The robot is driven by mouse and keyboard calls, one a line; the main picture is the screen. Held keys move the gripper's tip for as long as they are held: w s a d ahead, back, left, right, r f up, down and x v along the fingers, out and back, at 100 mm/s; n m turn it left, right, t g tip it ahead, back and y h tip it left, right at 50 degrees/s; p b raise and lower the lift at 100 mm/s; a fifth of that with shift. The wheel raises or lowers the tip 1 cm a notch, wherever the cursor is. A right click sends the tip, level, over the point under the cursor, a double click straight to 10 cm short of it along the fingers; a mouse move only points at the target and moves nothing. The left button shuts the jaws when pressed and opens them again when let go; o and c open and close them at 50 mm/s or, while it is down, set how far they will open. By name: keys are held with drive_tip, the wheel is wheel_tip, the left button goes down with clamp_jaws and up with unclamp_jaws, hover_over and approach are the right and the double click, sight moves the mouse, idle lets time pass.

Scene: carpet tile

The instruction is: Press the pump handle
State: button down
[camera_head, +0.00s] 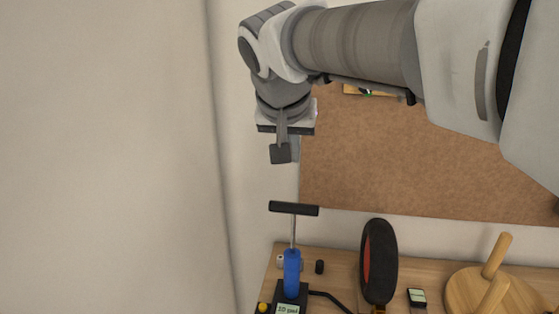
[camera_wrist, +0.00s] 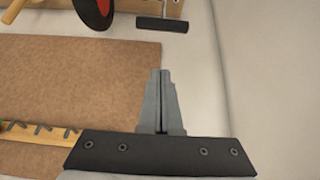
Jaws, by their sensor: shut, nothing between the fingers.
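In the wrist view the handle (camera_wrist: 161,24) is near the top, beyond my fingertips. My gripper (camera_head: 281,155) is shut and empty, pointing down. In the head view it appears above the handle and slightly left, with a visible gap. My gripper also shows in the wrist view (camera_wrist: 160,75) with its two fingers together. The pump's lower part is out of the wrist view.
A black and red wheel-like disc (camera_head: 379,262) stands upright right of the pump. The left wall is bare.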

hover_over(294, 244)
wheel_tip(294, 244, down, 8)
drive_tip(key=shift+w+a+f, duration=0.1)
drive_tip(key=shift+f, duration=0.15)
drive_tip(key=shift+s+f, duration=0.2)
drive_tip(key=shift+f, duration=0.4)
drive_tip(key=shift+s+f, duration=0.15)
drive_tip(key=shift+f, duration=0.4)
drive_tip(key=shift+s+a+f, duration=0.1)
drive_tip(key=shift+f, duration=0.5)
wheel_tip(294, 244, down, 13)
drive_tip(key=b, duration=1.3)
drive_tip(key=shift+s, duration=0.1)
